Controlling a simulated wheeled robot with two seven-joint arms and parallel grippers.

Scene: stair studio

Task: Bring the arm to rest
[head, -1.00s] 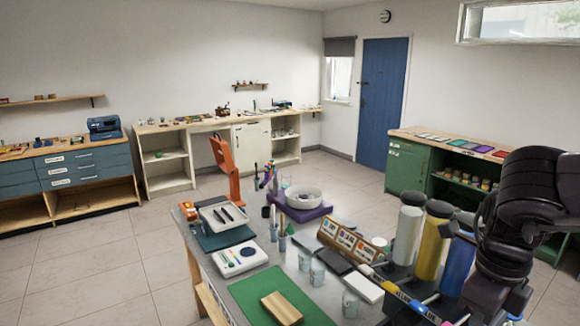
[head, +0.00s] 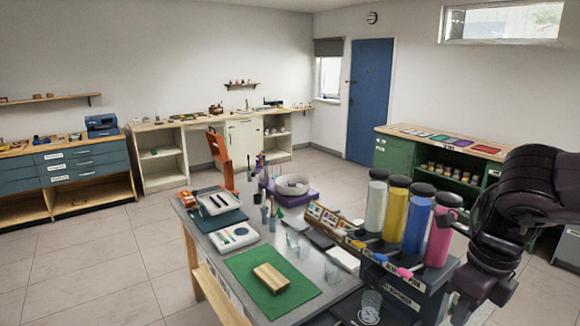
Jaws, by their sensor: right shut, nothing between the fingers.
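My right arm (head: 535,185) comes in from the right edge, dark and bent downward. My right gripper (head: 464,306) hangs low at the lower right, beside the right end of the worktable (head: 205,262). It is shut and empty; its fingertips are dark and hard to make out. My left arm and gripper are not in view.
A white, a yellow, a blue and a pink bottle (head: 439,232) stand in a dark rack close left of my right arm. A clear glass (head: 371,306) is below them. A wood block (head: 270,277) lies on a green mat (head: 248,268). Floor is open at left.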

